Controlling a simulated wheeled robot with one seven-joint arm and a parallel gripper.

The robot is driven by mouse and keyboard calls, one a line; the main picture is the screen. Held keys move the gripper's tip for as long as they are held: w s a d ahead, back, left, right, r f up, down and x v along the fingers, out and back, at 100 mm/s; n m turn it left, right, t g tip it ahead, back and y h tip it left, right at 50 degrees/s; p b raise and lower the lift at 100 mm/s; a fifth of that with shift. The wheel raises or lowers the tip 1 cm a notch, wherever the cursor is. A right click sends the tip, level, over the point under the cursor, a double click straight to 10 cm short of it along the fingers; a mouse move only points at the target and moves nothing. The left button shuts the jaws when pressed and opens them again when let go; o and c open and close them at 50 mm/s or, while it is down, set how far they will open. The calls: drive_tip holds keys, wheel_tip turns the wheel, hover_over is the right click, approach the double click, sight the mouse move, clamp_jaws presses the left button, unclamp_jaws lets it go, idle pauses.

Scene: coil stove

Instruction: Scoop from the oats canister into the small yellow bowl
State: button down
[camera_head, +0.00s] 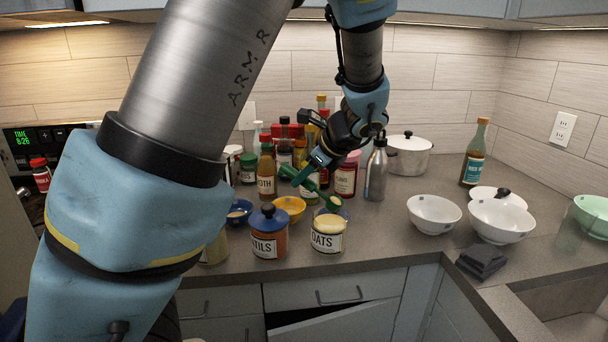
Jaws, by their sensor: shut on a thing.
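The oats canister (327,242) is a jar with an OATS label at the front of the counter, and pale contents show at its top. The small yellow bowl (290,206) stands just behind it to the left. My gripper (314,170) is shut on the handle of a green scoop (310,184) behind and above the canister. The scoop slants down to the right, and its head is just above the back of the canister's top. I cannot tell whether the scoop holds oats. The gripper's fingertips are partly hidden.
A lentils jar (269,242) with a blue lid stands left of the canister, and a small blue bowl (239,213) behind it. Several jars and bottles crowd behind. A metal bottle (376,178) stands right of my gripper. White bowls (434,214) stand further right; the counter between is clear.

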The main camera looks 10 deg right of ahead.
drive_tip(key=shift+w+a+r+g+h+p, duration=0.1)
drive_tip(key=shift+w+a+g+h+p, duration=0.25)
drive_tip(key=shift+p, duration=0.6)
drive_tip(key=shift+w+a+r+g+h+p, duration=0.1)
drive_tip(key=shift+a+g+h+p, duration=0.25)
drive_tip(key=shift+p, duration=0.55)
drive_tip(key=shift+w+h+p, duration=0.1)
drive_tip(key=shift+h+p, duration=0.2)
drive_tip(key=shift+p, duration=0.2)
drive_tip(key=shift+a+g, duration=0.1)
drive_tip(key=shift+g, duration=0.3)
drive_tip(key=shift+w+a+r+n+g+h, duration=0.25)
drive_tip(key=shift+r+g+h, duration=0.2)
drive_tip(key=shift+h, duration=0.25)
drive_tip(key=shift+d+r, duration=0.1)
drive_tip(key=shift+r, duration=0.05)
